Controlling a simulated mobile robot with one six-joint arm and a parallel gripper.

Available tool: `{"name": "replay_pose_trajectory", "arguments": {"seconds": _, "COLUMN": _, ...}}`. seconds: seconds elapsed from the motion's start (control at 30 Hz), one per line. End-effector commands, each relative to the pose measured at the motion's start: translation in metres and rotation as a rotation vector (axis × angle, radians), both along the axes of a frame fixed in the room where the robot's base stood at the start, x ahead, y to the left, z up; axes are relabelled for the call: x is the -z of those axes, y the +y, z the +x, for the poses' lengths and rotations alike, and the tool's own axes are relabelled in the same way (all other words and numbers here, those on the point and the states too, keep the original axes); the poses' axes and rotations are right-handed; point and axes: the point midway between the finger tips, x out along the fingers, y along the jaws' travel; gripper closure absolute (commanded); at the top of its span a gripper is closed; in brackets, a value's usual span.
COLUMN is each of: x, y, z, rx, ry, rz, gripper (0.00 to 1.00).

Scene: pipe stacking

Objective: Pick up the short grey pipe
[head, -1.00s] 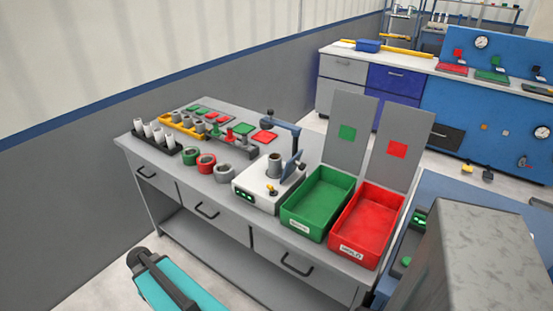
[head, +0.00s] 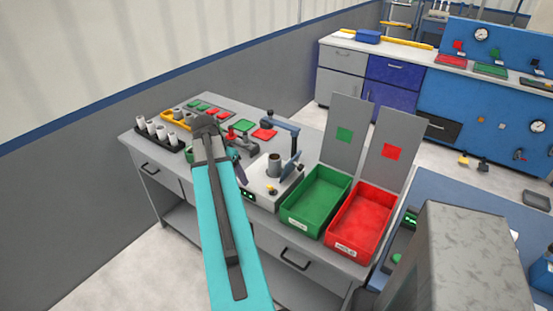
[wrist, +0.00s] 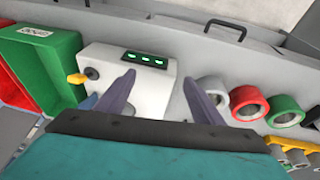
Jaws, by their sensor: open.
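Short grey pipes (wrist: 297,157) stand in a yellow rack (wrist: 307,143) at the lower right of the wrist view. The yellow rack (head: 163,115) is at the back left of the bench in the head view, partly behind my arm. A grey ring-shaped piece (wrist: 217,83) stands near the front edge, beside red (wrist: 249,101) and green (wrist: 285,110) ones. My gripper (wrist: 159,82) is open, with nothing between its fingers. Its fingers appear over the white box, left of the grey ring in the wrist view. The ring pieces are mostly hidden by my arm in the head view.
The white box (head: 262,198) carries an upright grey pipe (head: 274,160) and a clamp. A green bin (head: 300,219) and a red bin (head: 349,244) stand to its right. A black rack of white pipes (head: 152,127) is at far left. Red and green squares lie at the back.

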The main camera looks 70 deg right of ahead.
Motion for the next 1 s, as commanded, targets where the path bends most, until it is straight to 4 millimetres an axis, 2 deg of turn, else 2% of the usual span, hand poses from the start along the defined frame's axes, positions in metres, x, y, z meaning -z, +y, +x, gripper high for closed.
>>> {"name": "replay_pose_trajectory", "arguments": {"seconds": 0.03, "x": -0.026, "y": -0.016, "z": -0.013, "rx": 0.052, "ry": -0.011, "rz": -0.023, "gripper": 0.38}}
{"name": "replay_pose_trajectory", "arguments": {"seconds": 0.2, "x": -0.084, "y": -0.051, "z": -0.056, "rx": 0.204, "ry": -0.039, "rz": -0.088, "gripper": 0.38}}
{"name": "replay_pose_trajectory", "arguments": {"seconds": 0.3, "x": -0.107, "y": -0.063, "z": -0.074, "rx": 0.267, "ry": -0.05, "rz": -0.114, "gripper": 0.38}}
{"name": "replay_pose_trajectory", "arguments": {"seconds": 0.4, "x": -0.12, "y": -0.07, "z": -0.086, "rx": 0.305, "ry": -0.056, "rz": -0.131, "gripper": 0.38}}
{"name": "replay_pose_trajectory", "arguments": {"seconds": 0.57, "x": -0.127, "y": -0.073, "z": -0.092, "rx": 0.325, "ry": -0.059, "rz": -0.14, "gripper": 0.38}}
{"name": "replay_pose_trajectory", "arguments": {"seconds": 1.0, "x": -0.121, "y": -0.074, "z": -0.092, "rx": 0.323, "ry": -0.058, "rz": -0.138, "gripper": 0.38}}
